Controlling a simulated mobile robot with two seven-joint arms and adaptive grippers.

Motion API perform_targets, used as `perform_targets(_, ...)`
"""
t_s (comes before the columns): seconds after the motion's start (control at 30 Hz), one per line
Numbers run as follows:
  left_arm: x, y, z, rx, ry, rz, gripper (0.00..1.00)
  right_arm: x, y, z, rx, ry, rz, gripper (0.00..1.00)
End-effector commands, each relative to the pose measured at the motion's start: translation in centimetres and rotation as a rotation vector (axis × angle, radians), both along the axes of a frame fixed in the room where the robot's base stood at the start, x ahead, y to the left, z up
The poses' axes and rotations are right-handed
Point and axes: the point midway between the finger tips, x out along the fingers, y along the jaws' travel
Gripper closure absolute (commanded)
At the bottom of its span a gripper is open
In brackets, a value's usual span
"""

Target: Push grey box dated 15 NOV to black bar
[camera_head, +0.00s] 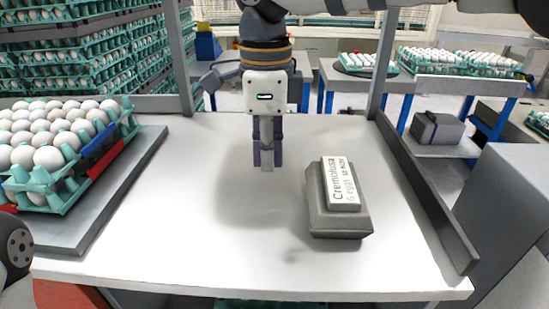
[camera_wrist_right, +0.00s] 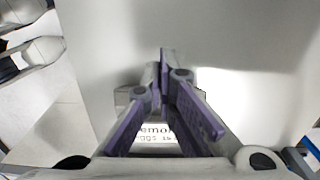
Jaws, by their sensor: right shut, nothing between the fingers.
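A grey box (camera_head: 338,225) with a white label on top sits on the white table, right of centre. The label reads "Cremolusa" and "6 eggs"; its date line is too small to read surely. In the right wrist view the label (camera_wrist_right: 155,130) shows partly behind the fingers. A dark bar (camera_head: 425,190) runs along the table's right edge, with a gap between it and the box. My right gripper (camera_head: 267,160) points down, shut and empty, to the left of the box and apart from it.
A green tray (camera_head: 75,195) of white eggs stands on a dark grey plate (camera_head: 125,180) at the table's left. The table's middle (camera_head: 230,240) is clear. Another grey box (camera_head: 437,128) stands on a shelf beyond the bar, at the back right. Egg stacks stand behind at left.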

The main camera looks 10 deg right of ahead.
Motion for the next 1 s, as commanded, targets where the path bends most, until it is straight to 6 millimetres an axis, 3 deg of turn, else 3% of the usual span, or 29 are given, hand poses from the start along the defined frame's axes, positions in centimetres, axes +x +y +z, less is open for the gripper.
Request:
perform_targets(0.37,-0.4,0.0,-0.5,0.000,0.015,0.000,1.00,0.0,-0.1,-8.5,-0.004,0.006,0.001,1.00)
perform_targets(0.63,0.7,0.0,0.6,0.000,-0.024,0.000,1.00,-0.8,-3.4,-8.2,0.000,-0.005,-0.003,1.00)
perform_targets(1.0,0.7,0.0,0.6,0.000,-0.023,0.000,1.00,-1.0,-4.0,-8.6,-0.001,0.000,-0.001,1.00)
